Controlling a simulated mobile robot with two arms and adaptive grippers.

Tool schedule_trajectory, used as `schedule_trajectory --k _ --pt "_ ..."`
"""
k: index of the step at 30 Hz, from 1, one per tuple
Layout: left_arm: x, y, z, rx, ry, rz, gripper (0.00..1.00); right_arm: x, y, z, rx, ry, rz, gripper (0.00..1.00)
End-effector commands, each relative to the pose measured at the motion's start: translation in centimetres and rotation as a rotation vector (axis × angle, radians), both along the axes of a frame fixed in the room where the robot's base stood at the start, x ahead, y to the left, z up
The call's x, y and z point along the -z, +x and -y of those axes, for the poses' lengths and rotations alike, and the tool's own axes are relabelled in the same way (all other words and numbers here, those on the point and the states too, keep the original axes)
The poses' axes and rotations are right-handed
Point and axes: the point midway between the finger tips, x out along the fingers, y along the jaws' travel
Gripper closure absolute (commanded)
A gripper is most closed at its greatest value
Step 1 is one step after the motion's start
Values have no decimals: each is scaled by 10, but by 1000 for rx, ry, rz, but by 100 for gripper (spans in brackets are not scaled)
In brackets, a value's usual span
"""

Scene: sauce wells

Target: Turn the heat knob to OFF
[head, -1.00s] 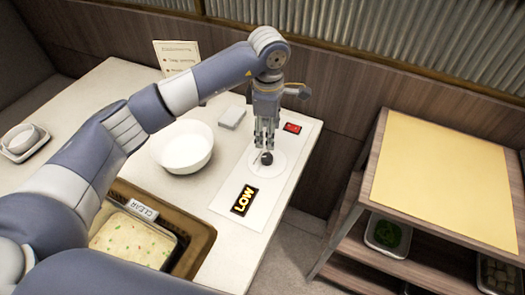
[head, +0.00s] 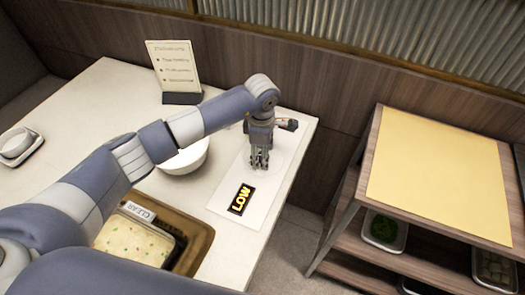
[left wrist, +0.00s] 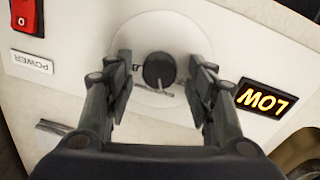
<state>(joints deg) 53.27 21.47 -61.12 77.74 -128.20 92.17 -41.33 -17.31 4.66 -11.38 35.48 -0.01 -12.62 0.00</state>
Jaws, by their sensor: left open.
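The heat knob (left wrist: 160,70) is a small dark round knob on a pale disc (left wrist: 150,32) set in a white panel (head: 226,207). In the left wrist view it sits between the two fingers of my left gripper (left wrist: 160,80), with a gap on each side. In the head view my left gripper (head: 260,163) points down over the disc and hides the knob. The gripper is open. A lit display (head: 241,199) beside the knob reads LOW; it also shows upside down in the left wrist view (left wrist: 262,99). My right gripper is not in view.
A red power switch (left wrist: 27,16) with a POWER label (left wrist: 32,62) is on the same panel. A white bowl (head: 184,158) and a menu stand (head: 174,66) are on the table. A food tray (head: 190,245) marked CLEAR is in front. A shelf with a yellow top (head: 440,175) stands right.

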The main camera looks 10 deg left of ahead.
Motion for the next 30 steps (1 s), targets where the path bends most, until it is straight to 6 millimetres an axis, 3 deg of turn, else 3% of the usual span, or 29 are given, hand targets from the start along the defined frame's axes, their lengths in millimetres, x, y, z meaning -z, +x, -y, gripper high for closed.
schedule_trajectory --k 6,12,23,30 --pt "0 0 0 0 0 0 52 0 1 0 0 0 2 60" --pt "0 0 0 0 0 0 94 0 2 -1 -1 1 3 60" --pt "1 0 0 -33 1 1 94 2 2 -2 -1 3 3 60" --pt "2 0 0 -163 1 1 94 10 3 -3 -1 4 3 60"
